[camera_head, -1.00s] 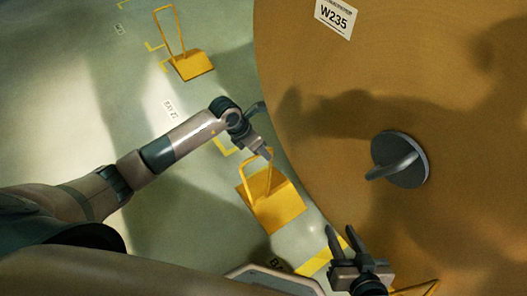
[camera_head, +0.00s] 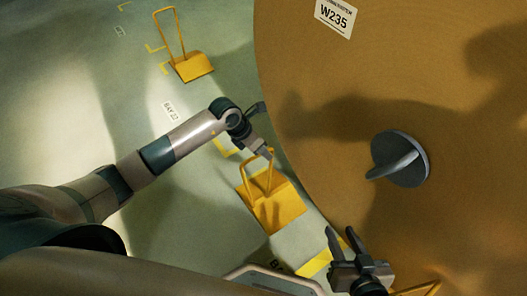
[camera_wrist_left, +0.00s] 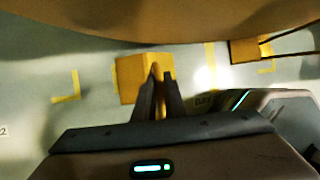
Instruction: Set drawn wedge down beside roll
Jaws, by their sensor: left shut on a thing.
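The drawn wedge (camera_head: 278,212) is a yellow block with a tall yellow loop handle, close to the lower left edge of the roll. My left gripper (camera_head: 266,155) is shut on the top of its handle. The left wrist view shows the fingers (camera_wrist_left: 160,80) on the handle, with the wedge's yellow face (camera_wrist_left: 129,80) beyond them. I cannot tell whether the wedge touches the floor. The large brown roll (camera_head: 330,130) fills the right side and carries a W235 label. My right gripper (camera_head: 341,238) has its fingers apart and empty, in front of the roll.
Another yellow wedge (camera_head: 194,67) with a loop handle stands on the floor at the upper left. Part of a yellow frame (camera_head: 418,288) shows at the bottom right. A grey disc with a handle (camera_head: 403,160) is on the roll's face.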

